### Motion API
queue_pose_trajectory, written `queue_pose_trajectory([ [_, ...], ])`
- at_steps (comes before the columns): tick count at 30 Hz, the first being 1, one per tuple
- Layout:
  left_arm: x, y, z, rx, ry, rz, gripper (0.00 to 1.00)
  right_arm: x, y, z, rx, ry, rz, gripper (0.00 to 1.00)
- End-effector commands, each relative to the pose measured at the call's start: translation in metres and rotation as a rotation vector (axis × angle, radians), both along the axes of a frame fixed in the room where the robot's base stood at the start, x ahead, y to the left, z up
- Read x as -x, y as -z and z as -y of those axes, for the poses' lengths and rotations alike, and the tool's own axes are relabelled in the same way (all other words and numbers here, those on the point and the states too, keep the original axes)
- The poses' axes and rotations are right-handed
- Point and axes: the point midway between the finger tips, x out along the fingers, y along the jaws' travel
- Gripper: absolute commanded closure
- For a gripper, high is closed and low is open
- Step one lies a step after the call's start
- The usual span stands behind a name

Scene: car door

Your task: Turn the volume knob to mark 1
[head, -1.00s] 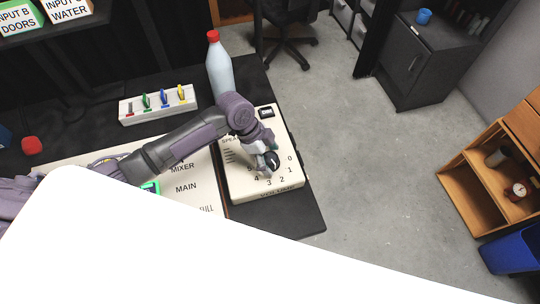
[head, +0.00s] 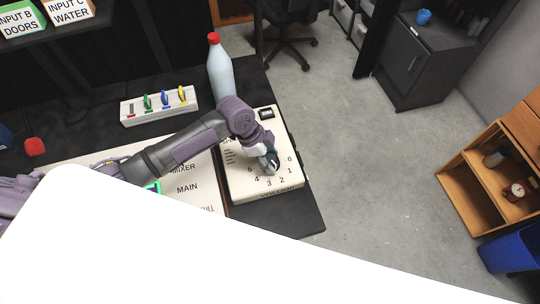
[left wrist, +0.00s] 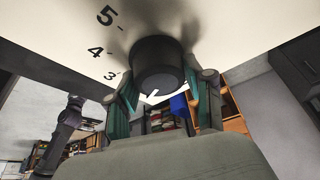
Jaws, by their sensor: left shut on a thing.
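The volume knob (left wrist: 158,60) is a dark round knob on a cream panel (head: 238,186), with printed marks 0 to 5 around it. In the left wrist view a white pointer shows on its near face, and marks 5, 4 and 3 lie to its left. My left gripper (head: 271,163) reaches down over the panel in the head view and largely hides the knob. In the left wrist view its teal fingers (left wrist: 164,98) stand on either side of the knob, shut on it. Which mark the pointer meets I cannot tell. My right gripper is not in view.
A mixer panel (head: 196,190) lies left of the knob panel, under my left arm. A strip with coloured levers (head: 158,104) and a bottle with a red cap (head: 219,70) stand behind. The table edge is close on the right, with open floor beyond.

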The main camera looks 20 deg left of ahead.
Motion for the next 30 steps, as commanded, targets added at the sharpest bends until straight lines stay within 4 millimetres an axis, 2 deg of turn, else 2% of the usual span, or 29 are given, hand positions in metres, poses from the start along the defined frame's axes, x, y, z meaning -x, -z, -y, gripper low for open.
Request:
queue_pose_trajectory([
  [1,0.001,-0.005,0.0,0.0,-0.026,-0.002,0.83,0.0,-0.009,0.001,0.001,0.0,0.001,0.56],
  [15,0.0,-0.006,0.001,0.002,-0.368,-0.001,0.83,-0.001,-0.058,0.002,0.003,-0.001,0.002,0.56],
  [21,0.0,-0.004,0.001,0.002,-0.475,0.0,0.83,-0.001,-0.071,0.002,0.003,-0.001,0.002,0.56],
  [30,0.0,-0.001,0.001,0.002,-0.55,0.0,0.83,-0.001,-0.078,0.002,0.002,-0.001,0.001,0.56],
])
